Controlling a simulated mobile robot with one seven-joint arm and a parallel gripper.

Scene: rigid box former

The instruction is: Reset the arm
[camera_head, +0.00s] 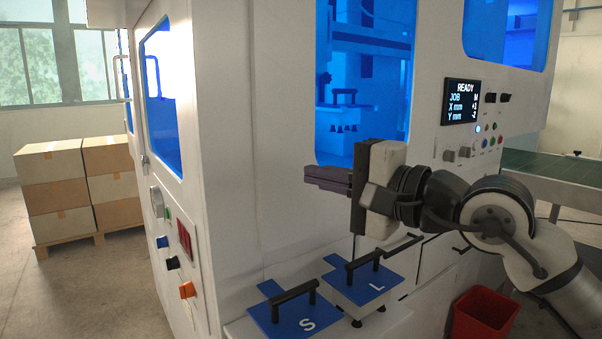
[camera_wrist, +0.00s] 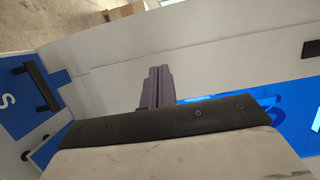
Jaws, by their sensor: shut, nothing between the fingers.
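My gripper (camera_head: 328,179) is raised in front of the white machine (camera_head: 255,170), level with the lower part of its blue window. Its dark purple fingers point left in the head view and lie together, with nothing between them. In the wrist view the closed fingers (camera_wrist: 159,84) stick out past the dark gripper edge over the white machine panel. My arm comes in from the lower right of the head view, bent at the elbow.
Blue plates marked S (camera_head: 309,325) and L (camera_head: 376,287), with black handles, sit on a ledge below my gripper. A screen (camera_head: 463,100) reads READY. A red bin (camera_head: 484,314) stands lower right, a conveyor (camera_head: 550,165) right, stacked boxes (camera_head: 52,180) left.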

